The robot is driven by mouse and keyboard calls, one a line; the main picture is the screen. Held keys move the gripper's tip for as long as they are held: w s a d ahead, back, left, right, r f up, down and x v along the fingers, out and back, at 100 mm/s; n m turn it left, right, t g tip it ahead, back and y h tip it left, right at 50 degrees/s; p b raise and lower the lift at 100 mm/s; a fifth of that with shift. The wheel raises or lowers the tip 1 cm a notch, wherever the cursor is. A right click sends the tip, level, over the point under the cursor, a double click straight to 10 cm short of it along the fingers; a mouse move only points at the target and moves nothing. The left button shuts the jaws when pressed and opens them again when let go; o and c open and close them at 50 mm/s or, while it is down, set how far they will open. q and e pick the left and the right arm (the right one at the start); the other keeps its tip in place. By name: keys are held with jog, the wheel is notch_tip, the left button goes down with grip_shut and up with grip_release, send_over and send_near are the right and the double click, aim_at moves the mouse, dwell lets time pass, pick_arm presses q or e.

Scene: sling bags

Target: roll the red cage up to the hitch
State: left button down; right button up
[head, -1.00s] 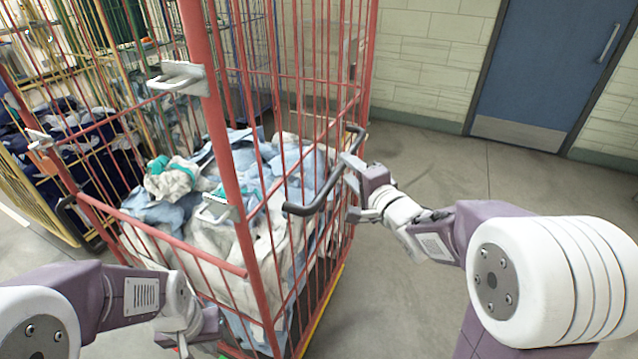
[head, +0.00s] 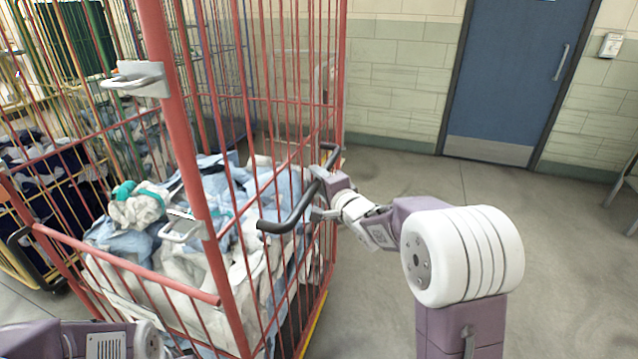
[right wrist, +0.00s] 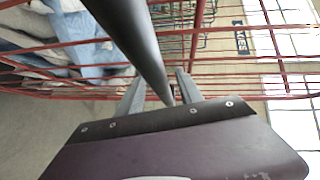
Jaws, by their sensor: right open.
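The red cage (head: 177,120) stands at the left and centre of the head view, full of white, blue and teal laundry. A black handle bar (head: 292,215) sticks out from its right side. My right gripper (head: 318,188) is at this bar, with its fingers open. In the right wrist view the bar (right wrist: 138,40) runs between the two spread fingers (right wrist: 158,92); I cannot tell whether they touch it. My left arm shows only at the bottom left edge of the head view, and its gripper is out of sight. I cannot make out the hitch.
A yellow cage (head: 18,262) with dark laundry and a green-barred cage stand behind on the left. A blue door (head: 515,75) is in the back wall. The grey floor (head: 570,260) right of the red cage is clear, except for a metal stand at the right edge.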

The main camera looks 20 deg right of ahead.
grip_shut()
dwell(1.4)
